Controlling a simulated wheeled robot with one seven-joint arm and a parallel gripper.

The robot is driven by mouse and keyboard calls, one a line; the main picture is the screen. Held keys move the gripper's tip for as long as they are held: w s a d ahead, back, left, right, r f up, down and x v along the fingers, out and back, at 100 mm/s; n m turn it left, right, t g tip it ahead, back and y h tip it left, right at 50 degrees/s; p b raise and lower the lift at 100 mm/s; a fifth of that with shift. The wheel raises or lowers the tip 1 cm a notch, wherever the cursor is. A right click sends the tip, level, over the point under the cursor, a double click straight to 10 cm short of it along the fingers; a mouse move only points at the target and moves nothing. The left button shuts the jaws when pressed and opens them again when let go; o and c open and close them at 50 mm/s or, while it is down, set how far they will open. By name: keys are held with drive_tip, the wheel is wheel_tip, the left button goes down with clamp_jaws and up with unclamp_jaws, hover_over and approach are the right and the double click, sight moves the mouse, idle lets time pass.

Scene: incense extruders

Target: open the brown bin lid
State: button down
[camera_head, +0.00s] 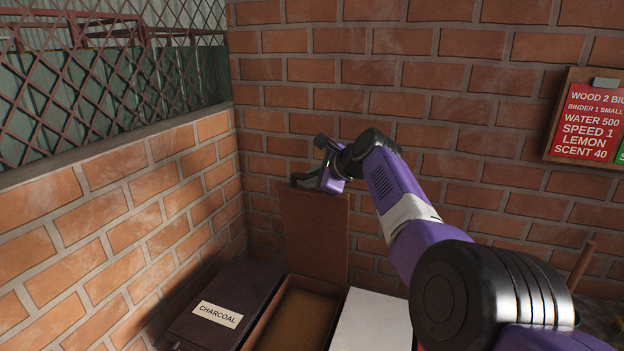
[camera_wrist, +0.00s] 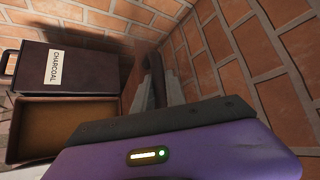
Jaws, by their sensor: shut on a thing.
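The brown bin lid (camera_head: 316,238) stands upright against the back brick wall, swung up from its bin. The brown bin (camera_head: 341,298) below it is open and shows a tan-brown interior; it also shows in the wrist view (camera_wrist: 25,158). My gripper (camera_head: 312,181) is at the lid's top edge, shut on the dark lid handle (camera_head: 300,178). In the wrist view the fingers (camera_wrist: 158,88) close around the dark handle. The lid itself is mostly hidden there behind my gripper body.
A dark bin labelled CHARCOAL (camera_head: 232,283) stands shut to the left of the brown bin. A white-topped bin (camera_head: 372,322) stands to its right. Brick walls close in the back and left. A red recipe sign (camera_head: 592,124) hangs at the right.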

drive_tip(key=shift+w+r, duration=0.1)
drive_tip(key=shift+w, duration=0.05)
drive_tip(key=c, duration=1.5)
unclamp_jaws()
drive_tip(key=shift+o, duration=0.7)
drive_tip(key=shift+f, duration=0.25)
drive_tip(key=shift+s+d, duration=0.1)
drive_tip(key=shift+s, duration=0.1)
drive_tip(key=shift+s+d+r, duration=0.35)
drive_tip(key=shift+d+r, duration=0.05)
drive_tip(key=shift+r, duration=0.1)
drive_tip(key=v, duration=0.6)
drive_tip(key=shift+r+b, duration=0.35)
drive_tip(key=shift+s, duration=0.15)
